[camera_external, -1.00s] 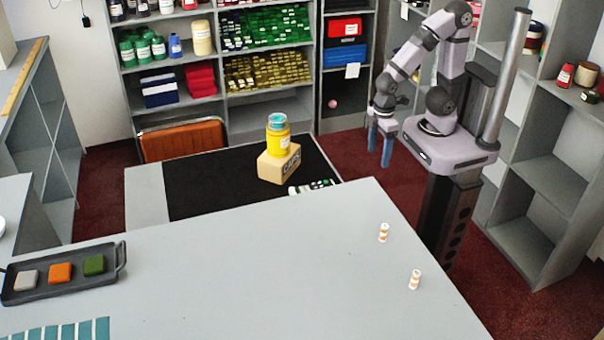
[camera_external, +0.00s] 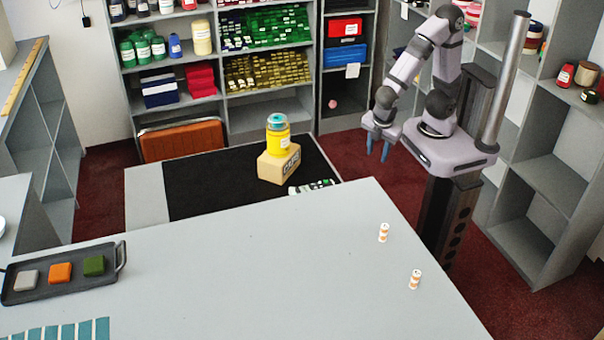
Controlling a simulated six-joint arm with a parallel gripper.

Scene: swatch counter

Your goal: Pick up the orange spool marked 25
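Two small white spools with orange bands stand upright on the right part of the grey counter (camera_external: 250,245). One spool (camera_external: 383,233) is near the right edge, and the other spool (camera_external: 414,279) is closer to the camera. Their numbers are too small to read, so I cannot tell which is marked 25. My gripper (camera_external: 378,147) is beyond the counter's far right edge, up and away from both spools. Its two blue fingers point down and stand apart with nothing visible between them.
A dark tray (camera_external: 62,297) with grey, orange and green blocks lies at the left, above a row of teal swatches (camera_external: 60,330). A yellow container (camera_external: 277,142) sits on a cardboard box (camera_external: 278,167) behind the counter. The counter around the spools is clear.

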